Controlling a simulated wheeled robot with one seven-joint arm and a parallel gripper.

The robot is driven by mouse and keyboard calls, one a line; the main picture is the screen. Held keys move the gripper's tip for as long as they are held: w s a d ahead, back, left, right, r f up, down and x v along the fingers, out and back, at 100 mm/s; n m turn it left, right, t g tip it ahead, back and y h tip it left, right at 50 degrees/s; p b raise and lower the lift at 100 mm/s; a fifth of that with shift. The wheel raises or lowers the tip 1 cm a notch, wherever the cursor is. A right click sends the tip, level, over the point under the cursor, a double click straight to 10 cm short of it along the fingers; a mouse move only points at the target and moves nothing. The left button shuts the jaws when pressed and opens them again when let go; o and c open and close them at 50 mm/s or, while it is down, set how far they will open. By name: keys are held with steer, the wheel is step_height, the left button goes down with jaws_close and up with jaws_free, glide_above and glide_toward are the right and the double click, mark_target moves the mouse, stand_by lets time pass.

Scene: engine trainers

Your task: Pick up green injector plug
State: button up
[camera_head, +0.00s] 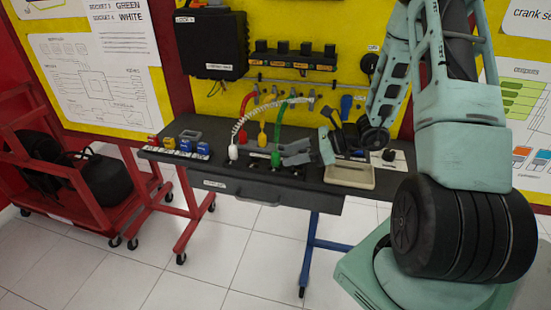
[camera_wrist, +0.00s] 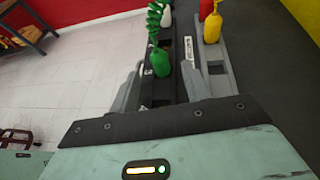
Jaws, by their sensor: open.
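The green injector plug (camera_head: 275,158) stands upright in a dark holder on the workbench, with a green coiled cord rising from its top. In the wrist view the green plug (camera_wrist: 160,63) is ahead of my gripper (camera_wrist: 163,82), in line with the gap between the two grey fingers. My gripper (camera_head: 294,153) is open and just right of the plug in the head view. I cannot tell whether the fingers reach around the plug. Nothing is held.
A yellow plug (camera_wrist: 212,28) stands close by in a neighbouring holder, with a red plug (camera_wrist: 205,9) and a white plug (camera_head: 233,152) nearby. Several blue and yellow connectors (camera_head: 185,145) sit on the bench's left. A beige tray (camera_head: 348,177) lies on the right.

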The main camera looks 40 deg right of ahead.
mark_target(276, 157)
steer(key=p+x, duration=0.1)
steer(key=x, duration=0.4)
steer(key=shift+w+r, duration=0.1)
steer(key=shift+w, duration=0.05)
jaws_close()
